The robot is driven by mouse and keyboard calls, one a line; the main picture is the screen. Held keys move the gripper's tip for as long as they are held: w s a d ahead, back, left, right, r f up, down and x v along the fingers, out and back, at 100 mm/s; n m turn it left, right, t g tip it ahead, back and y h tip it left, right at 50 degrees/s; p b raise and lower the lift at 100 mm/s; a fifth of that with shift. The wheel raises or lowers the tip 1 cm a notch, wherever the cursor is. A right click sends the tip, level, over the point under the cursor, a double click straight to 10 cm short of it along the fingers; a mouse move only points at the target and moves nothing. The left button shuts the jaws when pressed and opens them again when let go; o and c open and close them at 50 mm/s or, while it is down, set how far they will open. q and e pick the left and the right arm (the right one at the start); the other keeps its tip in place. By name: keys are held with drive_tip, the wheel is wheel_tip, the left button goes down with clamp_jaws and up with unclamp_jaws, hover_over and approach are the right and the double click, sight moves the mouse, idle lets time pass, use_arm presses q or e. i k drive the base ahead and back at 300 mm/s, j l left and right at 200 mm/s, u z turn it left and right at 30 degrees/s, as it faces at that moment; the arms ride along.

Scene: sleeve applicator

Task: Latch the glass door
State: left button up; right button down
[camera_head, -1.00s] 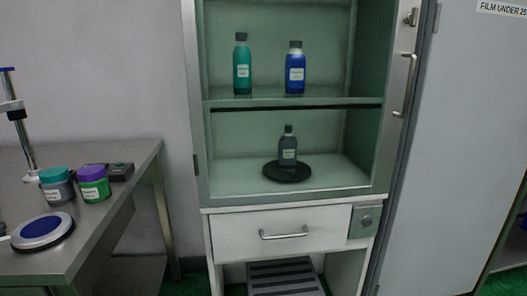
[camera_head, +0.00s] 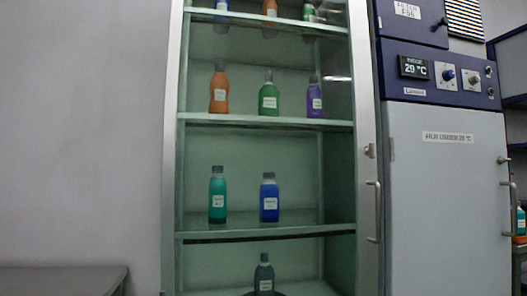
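The glass door (camera_head: 366,250) fronts a tall cabinet in the middle of the view and looks closed against its frame. A vertical metal handle (camera_head: 374,212) is on the door's right edge. A small metal latch (camera_head: 369,150) sits above the handle; I cannot tell whether it is engaged. Neither of my grippers is in view.
Behind the glass, shelves hold several bottles, among them an orange bottle (camera_head: 219,90) and a blue bottle (camera_head: 269,198). A grey oven-like unit (camera_head: 445,200) with a blue control panel stands close at right. A metal table (camera_head: 60,280) is at lower left.

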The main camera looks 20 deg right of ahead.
sight(369, 150)
drive_tip(key=z, duration=1.4)
